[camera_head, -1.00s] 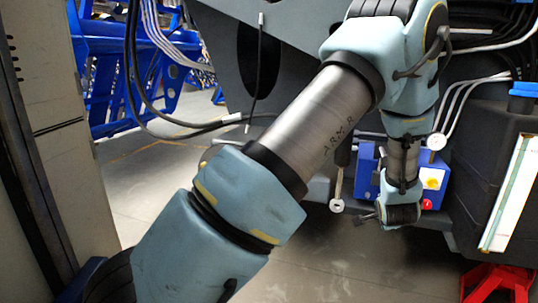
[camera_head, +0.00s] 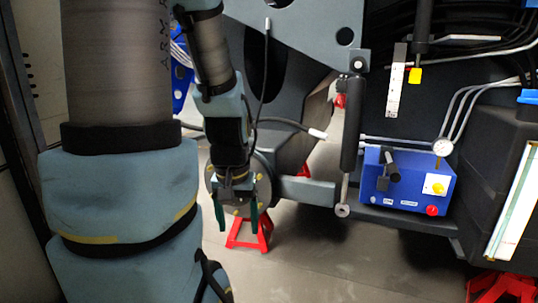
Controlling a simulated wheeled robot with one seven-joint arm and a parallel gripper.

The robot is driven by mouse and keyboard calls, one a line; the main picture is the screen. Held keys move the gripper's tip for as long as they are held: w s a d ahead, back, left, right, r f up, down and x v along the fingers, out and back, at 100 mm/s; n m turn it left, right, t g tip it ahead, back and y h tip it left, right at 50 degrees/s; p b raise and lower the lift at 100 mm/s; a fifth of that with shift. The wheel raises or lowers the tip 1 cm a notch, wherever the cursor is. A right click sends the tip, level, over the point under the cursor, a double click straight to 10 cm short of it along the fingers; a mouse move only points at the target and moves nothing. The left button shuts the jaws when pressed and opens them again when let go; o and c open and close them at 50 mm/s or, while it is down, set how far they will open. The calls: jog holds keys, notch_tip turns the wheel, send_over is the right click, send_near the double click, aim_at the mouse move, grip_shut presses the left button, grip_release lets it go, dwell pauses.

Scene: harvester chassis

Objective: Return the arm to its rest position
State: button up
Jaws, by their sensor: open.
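My arm fills the left side of the head view, with its large lower links in front. The upper link hangs down to my gripper (camera_head: 236,212), left of the picture's middle. Its two dark green fingers point down and stand apart, with nothing seen between them. The gripper appears in front of a round grey hub and a red stand, and I cannot tell how far apart they are in depth.
A blue box (camera_head: 408,184) with a yellow switch and a red button sits on the chassis, right of middle. A gauge (camera_head: 442,147) with hoses is above it. A dark cylinder (camera_head: 351,130) hangs nearby. Red stands (camera_head: 250,236) are on the floor. A pale cabinet is at far left.

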notch_tip(320, 180, up, 23)
jog(key=p, duration=2.1)
jog(key=shift+p, duration=0.3)
